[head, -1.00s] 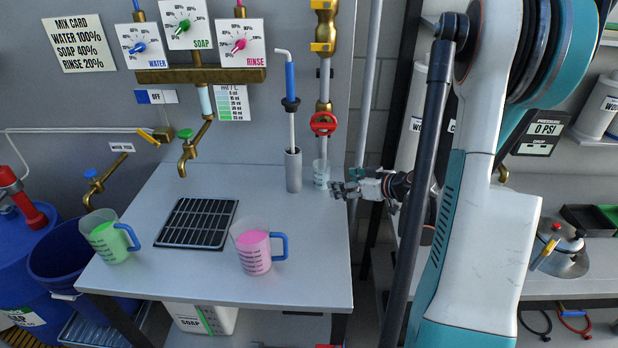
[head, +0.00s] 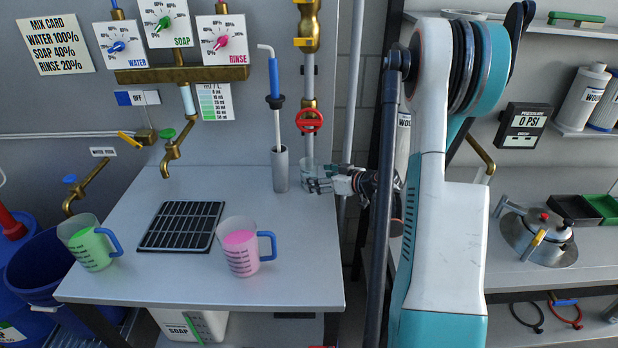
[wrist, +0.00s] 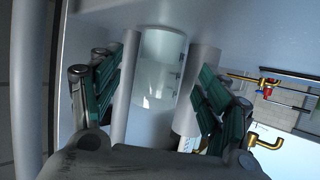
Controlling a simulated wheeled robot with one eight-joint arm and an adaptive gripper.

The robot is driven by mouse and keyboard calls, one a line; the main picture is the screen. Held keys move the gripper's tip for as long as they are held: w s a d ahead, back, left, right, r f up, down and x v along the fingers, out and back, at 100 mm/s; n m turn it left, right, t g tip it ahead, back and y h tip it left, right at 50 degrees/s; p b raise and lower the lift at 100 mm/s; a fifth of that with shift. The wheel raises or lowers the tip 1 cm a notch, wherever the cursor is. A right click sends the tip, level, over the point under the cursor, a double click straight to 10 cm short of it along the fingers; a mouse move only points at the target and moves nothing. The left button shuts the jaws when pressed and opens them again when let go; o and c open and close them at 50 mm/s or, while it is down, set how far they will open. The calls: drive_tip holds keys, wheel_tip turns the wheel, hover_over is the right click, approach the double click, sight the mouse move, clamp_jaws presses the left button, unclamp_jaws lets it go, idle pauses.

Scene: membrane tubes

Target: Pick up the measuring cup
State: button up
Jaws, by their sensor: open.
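A small clear measuring cup (head: 307,167) stands at the back right of the grey table, below the red valve wheel. In the wrist view the clear cup (wrist: 160,68) sits between the fingers, with faint marks on its wall. My gripper (head: 316,182) is open around it in the head view and hides its lower part. In the wrist view my gripper (wrist: 165,72) has one finger on each side of the cup, and I see no firm closure on it. Two larger jugs with handles stand further forward, one with green liquid (head: 90,247) and one with pink (head: 240,252).
A grey upright tube (head: 280,170) with a blue-topped rod stands close left of the cup. The red valve wheel (head: 309,120) and its pipe hang above. A black grate (head: 181,226) lies in the table. The table's right front is clear.

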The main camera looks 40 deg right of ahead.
sight(315, 174)
drive_tip(key=b+x, duration=0.1)
drive_tip(key=x, duration=0.3)
drive_tip(key=shift+w+a+b, duration=0.15)
drive_tip(key=shift+w+b, duration=0.25)
drive_tip(key=shift+w, duration=0.05)
drive_tip(key=shift+r, duration=0.15)
drive_tip(key=shift+c, duration=0.6)
drive_tip(key=c, duration=1.2)
drive_tip(key=shift+s+r, duration=0.1)
drive_tip(key=shift+r, duration=0.05)
